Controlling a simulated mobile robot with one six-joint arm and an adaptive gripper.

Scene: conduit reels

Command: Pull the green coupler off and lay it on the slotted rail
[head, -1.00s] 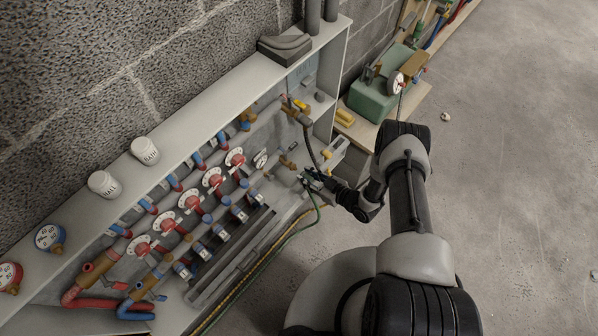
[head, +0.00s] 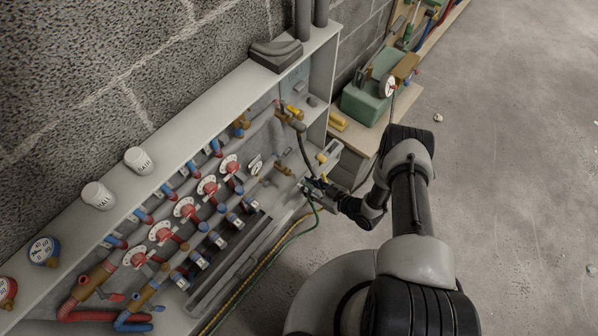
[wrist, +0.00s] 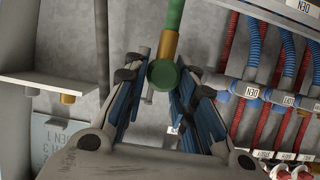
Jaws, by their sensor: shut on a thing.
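In the wrist view the green coupler (wrist: 164,73) shows as a round green end between the two finger pads, with a brass-coloured part and a green length above it. My gripper (wrist: 162,84) is shut on it. In the head view my gripper (head: 313,187) is beside the front right end of the grey cabinet, and a green hose (head: 312,220) hangs from it. The coupler is too small to make out there. A long grey channel (head: 229,264), which looks like the slotted rail, runs along the cabinet's lower front, left of my gripper.
Red-handled valves (head: 208,186) and blue-collared pipes fill the cabinet. A dark hose (head: 304,152) hangs close behind my gripper. A bench (head: 354,132) with a green machine (head: 367,101) stands beyond. The floor (head: 500,190) at right is mostly clear.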

